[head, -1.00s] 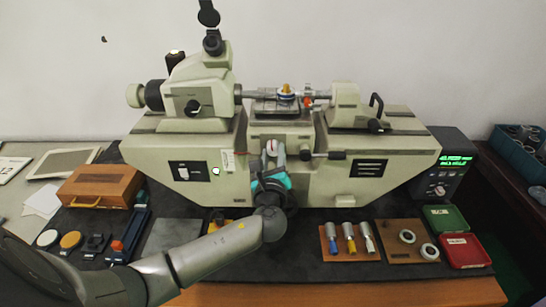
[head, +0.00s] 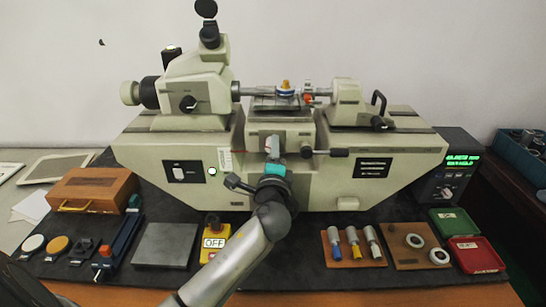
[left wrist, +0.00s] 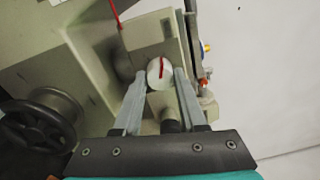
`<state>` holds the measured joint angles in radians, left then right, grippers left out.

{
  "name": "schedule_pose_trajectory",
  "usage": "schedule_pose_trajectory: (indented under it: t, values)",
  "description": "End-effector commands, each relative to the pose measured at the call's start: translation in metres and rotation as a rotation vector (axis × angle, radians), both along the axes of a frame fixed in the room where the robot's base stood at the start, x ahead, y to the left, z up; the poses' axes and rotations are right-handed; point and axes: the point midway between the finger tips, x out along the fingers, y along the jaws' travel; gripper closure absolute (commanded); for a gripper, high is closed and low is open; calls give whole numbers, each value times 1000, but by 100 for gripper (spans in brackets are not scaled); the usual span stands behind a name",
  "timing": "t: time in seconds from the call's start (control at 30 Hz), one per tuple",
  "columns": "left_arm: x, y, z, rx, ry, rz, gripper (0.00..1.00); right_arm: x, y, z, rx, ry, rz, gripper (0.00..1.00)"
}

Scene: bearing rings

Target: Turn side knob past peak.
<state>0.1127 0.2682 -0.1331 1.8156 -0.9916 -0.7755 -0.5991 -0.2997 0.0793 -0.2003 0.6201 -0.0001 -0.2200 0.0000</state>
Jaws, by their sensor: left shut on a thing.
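The side knob (left wrist: 157,76) is a round pale knob with a red line on its face. It sits on the front of the measuring machine (head: 390,152), below the stage. In the left wrist view it lies between the two fingertips of my left gripper (left wrist: 161,82), which is shut on it. In the head view my left gripper (head: 273,150) reaches up to the machine's front from below, and its fingers and wrist mostly hide the knob. The red line stands close to upright in the wrist view. My right gripper is not in view.
A black-handled lever (head: 325,153) sticks out just right of my gripper. A black handwheel (left wrist: 38,125) shows in the wrist view. A blue ring (head: 285,92) sits on the stage. A digital readout (head: 462,160) glows green at right.

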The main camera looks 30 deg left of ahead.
Motion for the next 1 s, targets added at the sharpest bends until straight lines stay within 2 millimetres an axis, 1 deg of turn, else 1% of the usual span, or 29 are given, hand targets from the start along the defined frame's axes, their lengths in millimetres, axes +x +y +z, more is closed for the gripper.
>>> schedule_pose_trajectory:
  t: [0.03,0.2,0.5,0.73,1.0]
  values:
    - [0,-1,-3,-44,-24,0,100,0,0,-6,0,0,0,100]
    - [0,-1,-2,-167,-100,0,100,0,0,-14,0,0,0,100]
    - [0,-1,-1,-322,-196,0,100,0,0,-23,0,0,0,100]
    - [0,-1,0,-382,-232,1,100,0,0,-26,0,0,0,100]
    - [0,0,1,-399,-242,0,100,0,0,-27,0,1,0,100]
